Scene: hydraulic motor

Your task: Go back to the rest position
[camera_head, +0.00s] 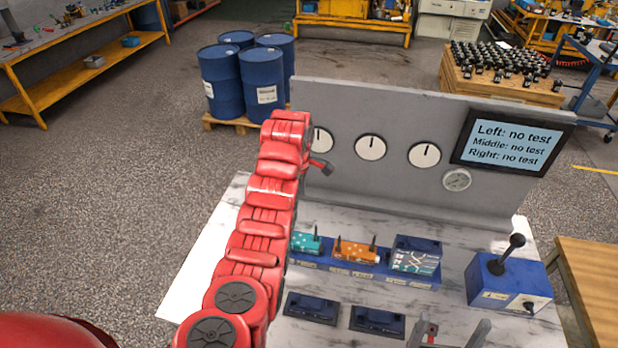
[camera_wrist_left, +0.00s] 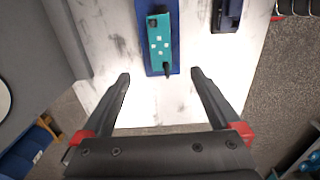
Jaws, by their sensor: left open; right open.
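My left arm comes up from the bottom left of the head view, and its gripper (camera_head: 321,168) is mostly hidden behind the arm, near the grey gauge panel. In the left wrist view the left gripper (camera_wrist_left: 160,76) is open and empty, with its two fingers wide apart. A teal block (camera_wrist_left: 158,42) on a blue base lies beyond and between the fingertips, not held. My right gripper (camera_head: 451,334) shows at the bottom edge of the head view, open, with nothing seen between its fingers.
The teal block (camera_head: 306,243), an orange block (camera_head: 355,251) and a white-patterned block (camera_head: 416,260) stand in a row on the marble table (camera_head: 200,265). The grey panel (camera_head: 400,105) rises behind. A blue lever box (camera_head: 508,283) stands right. Two dark blue plates lie in front.

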